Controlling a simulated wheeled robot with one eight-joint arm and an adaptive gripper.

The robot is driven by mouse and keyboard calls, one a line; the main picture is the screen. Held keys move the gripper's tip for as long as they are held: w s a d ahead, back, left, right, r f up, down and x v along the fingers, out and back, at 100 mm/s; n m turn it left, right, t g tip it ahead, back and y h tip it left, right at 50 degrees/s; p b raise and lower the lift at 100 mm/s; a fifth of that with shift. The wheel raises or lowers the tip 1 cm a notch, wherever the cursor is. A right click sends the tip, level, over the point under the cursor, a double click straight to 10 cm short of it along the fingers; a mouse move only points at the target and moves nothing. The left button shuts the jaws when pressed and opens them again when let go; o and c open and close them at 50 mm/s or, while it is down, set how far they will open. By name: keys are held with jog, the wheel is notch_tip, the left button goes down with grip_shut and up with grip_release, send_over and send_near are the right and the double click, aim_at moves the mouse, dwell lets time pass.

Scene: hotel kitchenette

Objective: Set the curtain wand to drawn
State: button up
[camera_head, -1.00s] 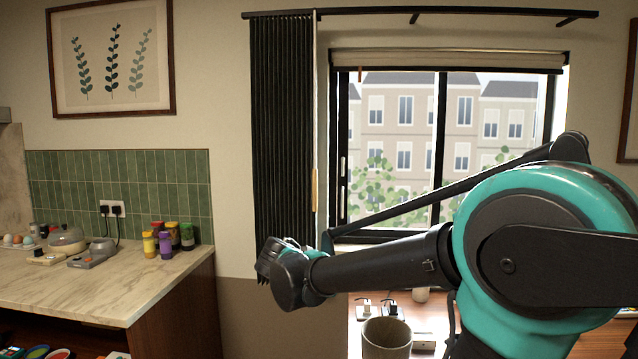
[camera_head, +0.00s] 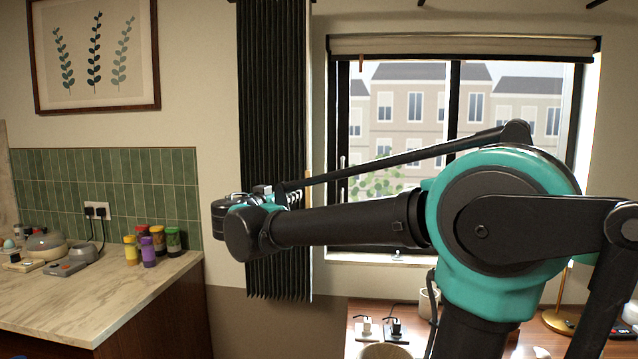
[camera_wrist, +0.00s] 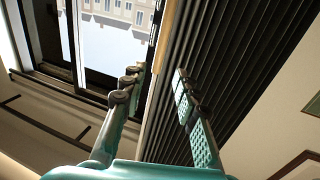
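The dark pleated curtain (camera_head: 273,100) hangs bunched at the left side of the window, leaving the glass uncovered. In the wrist view, the tan wand (camera_wrist: 166,38) runs along the curtain's (camera_wrist: 235,60) leading edge, beyond my fingertips. In the head view, my gripper and wrist hide the wand's middle. My gripper (camera_wrist: 156,82) is open in the wrist view, one finger on the window side and the other over the pleats, with the curtain's pale edge strip between them in the picture. I cannot tell whether either finger touches it. My gripper (camera_head: 278,193) is partly hidden in the head view.
The window (camera_head: 410,110) has a rolled blind (camera_head: 460,45) above it. A marble counter (camera_head: 100,295) with several spice jars (camera_head: 148,250) stands at the left.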

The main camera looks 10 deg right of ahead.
jog(key=x, duration=1.8)
jog(key=shift+r, duration=0.2)
grip_shut()
